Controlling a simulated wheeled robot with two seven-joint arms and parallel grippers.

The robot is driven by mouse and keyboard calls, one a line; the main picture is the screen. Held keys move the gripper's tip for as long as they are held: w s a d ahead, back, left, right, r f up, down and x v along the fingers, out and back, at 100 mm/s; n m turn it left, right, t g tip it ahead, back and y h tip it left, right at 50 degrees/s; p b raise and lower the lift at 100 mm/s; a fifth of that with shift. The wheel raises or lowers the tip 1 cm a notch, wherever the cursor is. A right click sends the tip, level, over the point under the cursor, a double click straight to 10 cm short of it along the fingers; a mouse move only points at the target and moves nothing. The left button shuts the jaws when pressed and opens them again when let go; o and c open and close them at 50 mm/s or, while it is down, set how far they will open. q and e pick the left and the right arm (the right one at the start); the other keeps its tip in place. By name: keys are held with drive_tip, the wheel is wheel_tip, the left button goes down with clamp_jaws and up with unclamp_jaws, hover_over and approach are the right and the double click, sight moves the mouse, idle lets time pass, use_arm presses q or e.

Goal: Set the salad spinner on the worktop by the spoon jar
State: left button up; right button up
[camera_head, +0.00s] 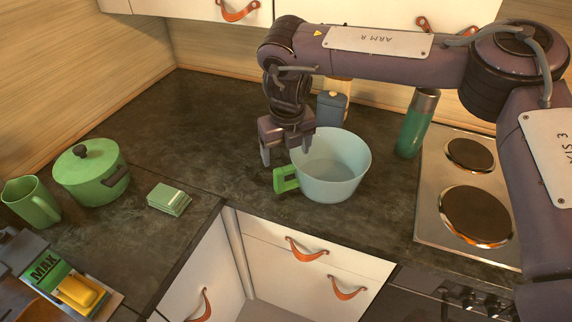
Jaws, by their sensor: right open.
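A pale blue, open round vessel with a green handle (335,180), which looks like the salad spinner, stands upright on the dark worktop (225,120). Its handle points to the left. My right gripper (286,155) points down at the vessel's left rim, above the handle. It is open, and its right finger overlaps the rim in the picture; I cannot tell whether they touch. A blue-grey jar (332,108), possibly the spoon jar, stands just behind the vessel, its top partly hidden by my right arm. My left gripper is not in view.
A green flask (416,125) and a hob (467,180) are to the right. On the left are a lidded green pot (90,178), a green jug (31,203) and a stack of green pieces (169,199). A yellow block (81,293) lies lower left. The back-left worktop is clear.

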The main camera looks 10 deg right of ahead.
wheel_tip(320, 180, up, 6)
drive_tip(key=s+b, duration=0.1)
drive_tip(key=shift+r, duration=0.25)
drive_tip(key=shift+a, duration=0.1)
